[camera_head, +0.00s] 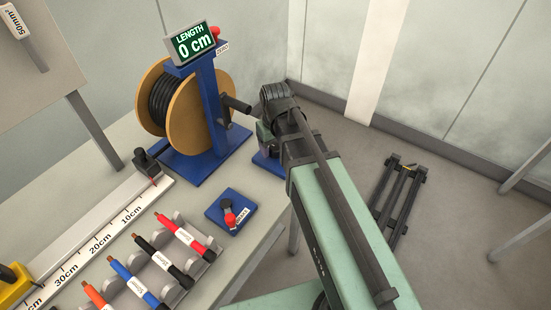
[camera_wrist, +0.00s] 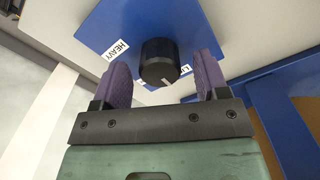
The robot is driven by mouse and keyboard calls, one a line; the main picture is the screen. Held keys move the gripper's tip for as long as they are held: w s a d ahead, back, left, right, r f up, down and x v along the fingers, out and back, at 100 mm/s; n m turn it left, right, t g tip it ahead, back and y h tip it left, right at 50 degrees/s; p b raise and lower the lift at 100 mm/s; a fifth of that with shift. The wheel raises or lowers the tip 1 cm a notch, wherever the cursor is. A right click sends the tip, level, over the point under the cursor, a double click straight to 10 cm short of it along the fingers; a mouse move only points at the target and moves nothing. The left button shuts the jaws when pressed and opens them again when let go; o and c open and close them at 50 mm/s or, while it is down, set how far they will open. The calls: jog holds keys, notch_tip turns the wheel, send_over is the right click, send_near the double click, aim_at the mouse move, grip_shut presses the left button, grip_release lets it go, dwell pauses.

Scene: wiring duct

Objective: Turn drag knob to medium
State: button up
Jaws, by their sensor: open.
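The drag knob (camera_wrist: 158,60) is a black cylinder on a blue plate (camera_wrist: 112,22) in the wrist view. A white mark shows on its lower right edge, on the side of the partly hidden label starting "LI" (camera_wrist: 184,71). The "HEAVY" label (camera_wrist: 115,50) is on its left. My gripper (camera_wrist: 164,66) is open, with one purple finger on each side of the knob and gaps visible on both sides. In the head view my arm hides the knob, and only part of the blue plate (camera_head: 266,166) shows beside the wire reel stand.
The wire reel (camera_head: 152,95) stands on a blue frame left of my arm, its display (camera_head: 190,43) reading "0 cm" and its crank (camera_head: 236,104) pointing toward my wrist. A red-handled brake block (camera_head: 221,222), a ruler rail (camera_head: 95,226) and several coloured cable pieces lie on the table.

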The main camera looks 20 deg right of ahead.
jog(key=shift+f, duration=0.3)
jog(key=c, duration=0.9)
jog(key=shift+c, duration=0.2)
jog(key=shift+m, duration=0.4)
jog(key=m, duration=1.1)
